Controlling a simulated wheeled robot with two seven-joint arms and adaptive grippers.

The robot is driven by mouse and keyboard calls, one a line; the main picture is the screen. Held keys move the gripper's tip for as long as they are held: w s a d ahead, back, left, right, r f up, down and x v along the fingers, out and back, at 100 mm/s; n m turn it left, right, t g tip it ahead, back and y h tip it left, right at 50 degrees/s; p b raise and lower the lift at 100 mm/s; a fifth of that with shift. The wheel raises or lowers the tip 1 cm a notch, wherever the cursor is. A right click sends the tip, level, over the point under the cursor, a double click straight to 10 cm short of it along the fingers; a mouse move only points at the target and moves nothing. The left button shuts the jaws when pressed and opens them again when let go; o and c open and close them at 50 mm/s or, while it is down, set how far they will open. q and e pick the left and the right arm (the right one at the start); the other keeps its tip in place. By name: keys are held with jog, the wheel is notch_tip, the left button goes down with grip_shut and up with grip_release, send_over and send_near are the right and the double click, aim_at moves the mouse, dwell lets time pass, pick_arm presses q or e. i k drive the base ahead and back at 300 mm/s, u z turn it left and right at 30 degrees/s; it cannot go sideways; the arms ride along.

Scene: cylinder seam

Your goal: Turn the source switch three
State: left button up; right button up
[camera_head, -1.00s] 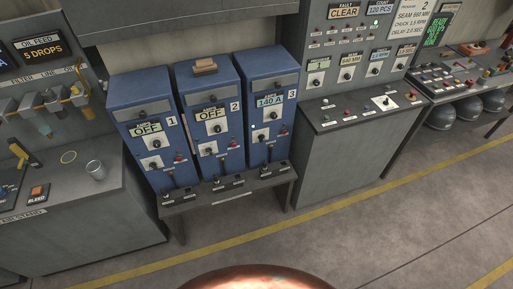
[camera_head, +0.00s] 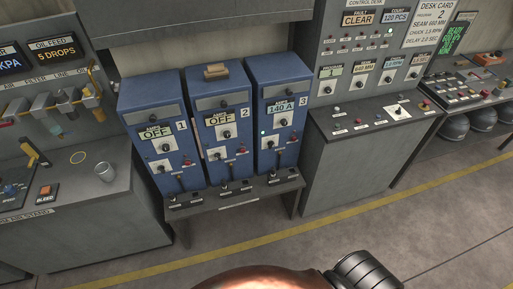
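Source cabinet 3 (camera_head: 284,80) is the rightmost of three blue cabinets in the camera_head view. Its amps display (camera_head: 281,109) reads 140 A, and a small green light (camera_head: 263,132) is lit on its front. A dark rotary knob (camera_head: 277,144) sits on a white plate below the display. A small lever (camera_head: 279,176) stands at its foot; its exact setting is too small to tell. Blue cabinet 1 (camera_head: 150,90) and blue cabinet 2 (camera_head: 214,92) both read OFF. Neither of my grippers shows. A dark ribbed part at the bottom right looks like my arm.
The cabinets stand on a grey bench (camera_head: 240,199). A grey control desk (camera_head: 365,120) with knobs and displays is to the right. The floor in front is open, with a yellow line (camera_head: 230,247).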

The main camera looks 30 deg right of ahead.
aim_at(271, 143)
jog(key=i, duration=0.9)
jog(key=z, duration=1.25)
